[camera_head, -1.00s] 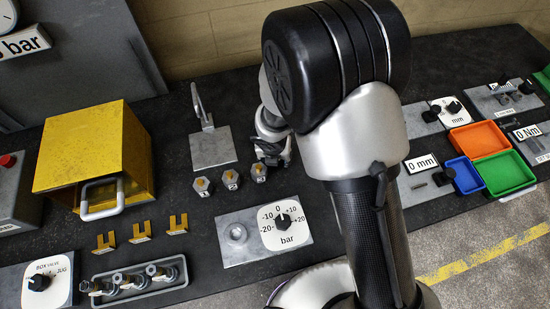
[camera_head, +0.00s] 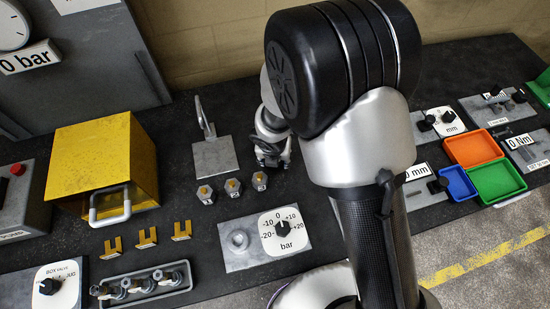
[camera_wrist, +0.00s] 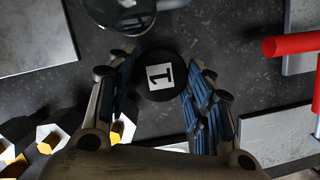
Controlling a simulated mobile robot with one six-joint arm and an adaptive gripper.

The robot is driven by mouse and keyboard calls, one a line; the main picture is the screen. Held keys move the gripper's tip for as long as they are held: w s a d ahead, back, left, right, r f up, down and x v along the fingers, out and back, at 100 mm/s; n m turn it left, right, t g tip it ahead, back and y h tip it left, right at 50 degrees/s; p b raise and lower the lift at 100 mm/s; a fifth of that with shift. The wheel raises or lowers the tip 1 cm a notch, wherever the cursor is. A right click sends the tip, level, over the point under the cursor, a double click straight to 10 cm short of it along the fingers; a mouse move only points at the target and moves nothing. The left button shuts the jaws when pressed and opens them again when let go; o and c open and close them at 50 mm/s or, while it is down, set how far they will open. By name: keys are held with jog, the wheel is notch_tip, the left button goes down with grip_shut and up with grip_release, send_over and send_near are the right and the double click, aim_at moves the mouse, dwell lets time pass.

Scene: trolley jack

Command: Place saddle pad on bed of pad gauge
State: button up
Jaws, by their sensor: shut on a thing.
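My gripper (camera_wrist: 160,82) has its two blue-padded fingers on either side of a round black pad (camera_wrist: 146,95) marked "1", which looks like the saddle pad, and is shut on it. In the head view my gripper (camera_head: 272,152) is behind the numbered hex blocks, right of a grey plate with an upright handle; the pad cannot be made out there. A grey plate with a "0 mm" display (camera_head: 417,171), perhaps the pad gauge, is at the right, partly behind my arm. Its bed is hard to make out.
Hex blocks (camera_head: 232,188) stand in front of the gripper. A bar dial plate (camera_head: 240,260) is nearer. A yellow box (camera_head: 95,155) is left. Orange (camera_head: 475,148), blue (camera_head: 458,184) and green (camera_head: 497,180) trays are right. The wrist view shows a red bar (camera_wrist: 290,44).

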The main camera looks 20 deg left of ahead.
notch_tip(320, 180, up, 15)
jog(key=p, duration=0.8)
jog(key=w+d+f+m+g+h+b, duration=0.15)
jog(key=w+d+m+b, duration=0.3)
jog(key=d+m, duration=0.5)
jog(key=w+d+f+m+g+h+b, duration=0.1)
jog(key=w+d+f+m+h+b, duration=0.3)
jog(key=d+m, duration=0.55)
jog(key=w+d+m+g+y+b, duration=0.1)
jog(key=d+m+g+y+b, duration=0.2)
jog(key=d+m+b, duration=0.4)
jog(key=d+m+y, duration=0.1)
jog(key=d+m, duration=0.5)
jog(key=m, duration=0.7)
jog(key=shift+f+m+g+b, duration=0.25)
jog(key=shift+m+g+b, duration=0.05)
jog(key=shift+g+b, duration=0.05)
